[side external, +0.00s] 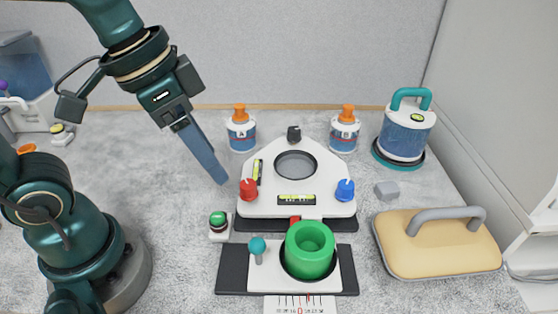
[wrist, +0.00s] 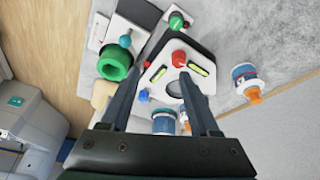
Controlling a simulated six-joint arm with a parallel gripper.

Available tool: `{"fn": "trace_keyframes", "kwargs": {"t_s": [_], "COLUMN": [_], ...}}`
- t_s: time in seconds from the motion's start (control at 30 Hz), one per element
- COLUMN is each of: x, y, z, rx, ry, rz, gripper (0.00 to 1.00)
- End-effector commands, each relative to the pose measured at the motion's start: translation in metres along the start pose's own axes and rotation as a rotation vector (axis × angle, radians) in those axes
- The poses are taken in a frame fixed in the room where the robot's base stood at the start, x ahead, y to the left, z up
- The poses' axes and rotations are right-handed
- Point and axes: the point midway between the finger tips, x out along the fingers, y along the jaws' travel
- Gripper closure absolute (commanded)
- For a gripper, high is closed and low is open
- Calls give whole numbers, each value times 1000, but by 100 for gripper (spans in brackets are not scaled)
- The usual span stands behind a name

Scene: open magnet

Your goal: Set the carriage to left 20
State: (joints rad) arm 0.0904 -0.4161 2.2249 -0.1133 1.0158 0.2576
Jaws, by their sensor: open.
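The carriage (side external: 264,286) is a white plate on a dark rail (side external: 232,270) at the front of the bench. It bears a green ring-shaped cup (side external: 310,250) and a teal knob (side external: 257,245) on a short post. A scale (side external: 300,304) with a red 0 lies at the bottom edge, partly cut off; I cannot read the setting. My gripper (side external: 222,182) is open and empty, above and left of the white levelling plate, apart from the carriage. In the wrist view, my gripper's fingers (wrist: 176,56) are spread over the plate, and the teal knob (wrist: 125,41) shows at upper left.
The levelling plate (side external: 330,182) has red (side external: 248,189), blue (side external: 345,190) and black (side external: 294,134) knobs. A green button (side external: 218,222) stands left of the carriage. Two bottles, a teal-handled canister (side external: 405,130) and a tan handled block (side external: 435,245) stand around.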

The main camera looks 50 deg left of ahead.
Motion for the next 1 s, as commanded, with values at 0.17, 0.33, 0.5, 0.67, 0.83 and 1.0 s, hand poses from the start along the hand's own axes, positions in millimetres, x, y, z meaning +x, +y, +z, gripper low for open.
{"fn": "trace_keyframes", "kwargs": {"t_s": [0.17, 0.33, 0.5, 0.67, 0.83, 1.0], "x": [24, 50, 67, 77, 96, 112], "y": [25, 45, 56, 60, 63, 66], "z": [-18, -22, -18, -10, -2, 4], "rx": [135, 214, 241, 252, 250, 250], "ry": [-148, -266, -340, -366, -367, -364], "rz": [110, 181, 206, 212, 210, 211], "gripper": [38, 38, 38, 38, 38, 38]}}
